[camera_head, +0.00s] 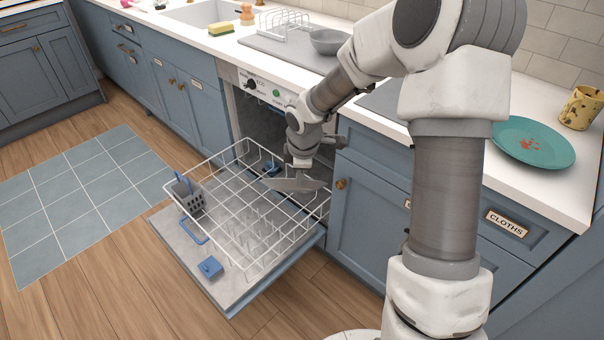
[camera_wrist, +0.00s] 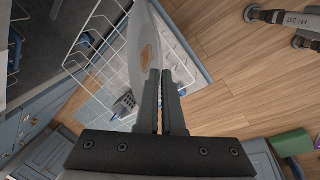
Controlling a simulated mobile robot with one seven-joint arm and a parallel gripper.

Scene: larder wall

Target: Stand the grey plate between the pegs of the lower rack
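The grey plate (camera_head: 297,184) is in my gripper (camera_head: 301,164), over the right side of the pulled-out lower rack (camera_head: 213,232). In the head view it looks nearly flat, seen at a shallow angle. In the wrist view the plate (camera_wrist: 143,48) runs away from my fingers (camera_wrist: 163,74), which are close together on its edge; an orange-brown stain shows on its face. The white wire rack (camera_wrist: 99,50) lies beyond it. Pegs stand in the rack's middle and front. I cannot tell whether the plate touches the rack.
A grey cutlery basket (camera_head: 188,196) sits at the rack's left. The open dishwasher door (camera_head: 234,301) lies beneath, with a blue detergent compartment lid (camera_head: 210,267). On the counter are a teal stained plate (camera_head: 533,142), a yellow mug (camera_head: 581,108) and a grey bowl (camera_head: 328,41).

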